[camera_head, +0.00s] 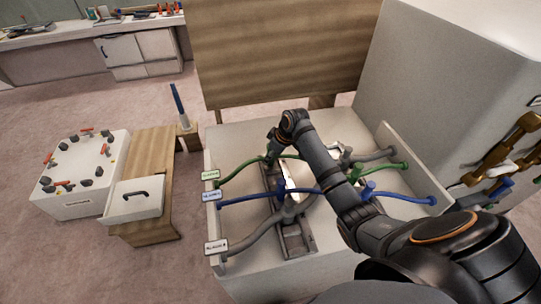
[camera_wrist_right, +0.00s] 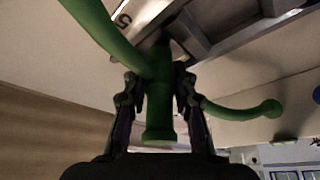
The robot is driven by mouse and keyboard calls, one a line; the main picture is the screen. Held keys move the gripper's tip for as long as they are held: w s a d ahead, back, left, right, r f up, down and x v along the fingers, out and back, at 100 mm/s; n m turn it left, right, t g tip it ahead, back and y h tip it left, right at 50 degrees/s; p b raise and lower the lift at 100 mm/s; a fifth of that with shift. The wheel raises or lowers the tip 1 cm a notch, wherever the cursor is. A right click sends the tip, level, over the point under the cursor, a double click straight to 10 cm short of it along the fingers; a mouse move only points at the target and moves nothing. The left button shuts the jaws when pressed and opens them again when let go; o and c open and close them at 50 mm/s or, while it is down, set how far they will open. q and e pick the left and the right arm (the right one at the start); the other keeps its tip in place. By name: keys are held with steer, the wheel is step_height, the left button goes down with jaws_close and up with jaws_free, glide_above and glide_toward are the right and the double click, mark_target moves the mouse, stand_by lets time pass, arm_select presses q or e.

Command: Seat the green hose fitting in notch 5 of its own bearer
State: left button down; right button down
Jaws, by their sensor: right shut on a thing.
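The green hose (camera_head: 238,168) runs from the left wall of the white bay, behind my right arm, to a green end (camera_head: 404,166) at the right. My right gripper (camera_head: 270,158) is at the far end of a grey metal bearer (camera_head: 297,243). In the right wrist view my right gripper (camera_wrist_right: 160,95) is shut on the green hose fitting (camera_wrist_right: 160,110), one finger on each side. The bearer (camera_wrist_right: 212,40) is just beyond it, with a mark 5 (camera_wrist_right: 123,18) close by. I cannot tell whether the fitting touches the notch. My left gripper is not in view.
A blue hose (camera_head: 250,201) and a grey hose (camera_head: 245,242) cross the bay in front of the gripper. A wooden panel (camera_head: 285,45) stands behind. A wooden bench (camera_head: 150,157) and a white box (camera_head: 75,190) are at the left.

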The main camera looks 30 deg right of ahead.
steer(key=shift+f, duration=0.15)
steer(key=c, duration=1)
jaws_free()
steer(key=v, duration=1.2)
